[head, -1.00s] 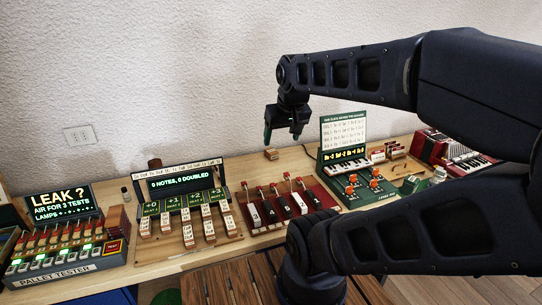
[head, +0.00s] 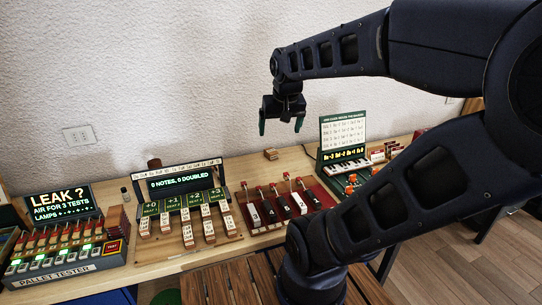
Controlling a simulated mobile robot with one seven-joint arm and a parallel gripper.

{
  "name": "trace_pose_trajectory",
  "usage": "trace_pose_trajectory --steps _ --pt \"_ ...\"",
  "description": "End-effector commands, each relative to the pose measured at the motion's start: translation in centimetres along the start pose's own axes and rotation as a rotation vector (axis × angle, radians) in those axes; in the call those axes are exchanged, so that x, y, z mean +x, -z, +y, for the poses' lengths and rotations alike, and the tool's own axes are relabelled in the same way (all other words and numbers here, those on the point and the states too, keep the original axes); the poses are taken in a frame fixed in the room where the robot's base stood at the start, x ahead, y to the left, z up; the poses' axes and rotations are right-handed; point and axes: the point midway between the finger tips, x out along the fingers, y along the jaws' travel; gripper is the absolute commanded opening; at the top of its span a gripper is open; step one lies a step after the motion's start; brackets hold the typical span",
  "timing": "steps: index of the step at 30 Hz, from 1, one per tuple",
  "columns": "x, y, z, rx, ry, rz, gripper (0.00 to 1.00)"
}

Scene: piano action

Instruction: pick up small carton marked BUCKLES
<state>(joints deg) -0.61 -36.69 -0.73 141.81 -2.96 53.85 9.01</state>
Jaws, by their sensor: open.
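A small brown carton (head: 271,154) sits at the back of the wooden bench, near the wall, behind the red board with levers. It is too small for me to read any marking on it. My gripper (head: 281,127) hangs above the bench, fingers pointing down, above the carton in the picture. Its two green-tipped fingers are apart with nothing between them. A gap shows between the fingertips and the carton, but how far apart they are in depth I cannot tell.
The red lever board (head: 286,206) stands in front of the carton. A keyed display unit (head: 188,207) is to the left and a green panel unit (head: 344,145) to the right. The pallet tester (head: 65,255) is far left. Bare bench surrounds the carton.

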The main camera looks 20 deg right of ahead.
Motion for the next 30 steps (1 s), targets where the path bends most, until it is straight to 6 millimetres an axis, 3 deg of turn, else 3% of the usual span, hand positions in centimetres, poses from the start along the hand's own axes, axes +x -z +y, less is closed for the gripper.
trace_pose_trajectory --steps 14,23,30 --pt "5.5 11.2 1.2 0.338 -0.129 -0.059 0.89" --pt "10.8 17.6 1.7 0.535 -0.223 -0.062 0.89" --pt "16.1 22.1 2.0 0.683 -0.302 -0.046 0.89"
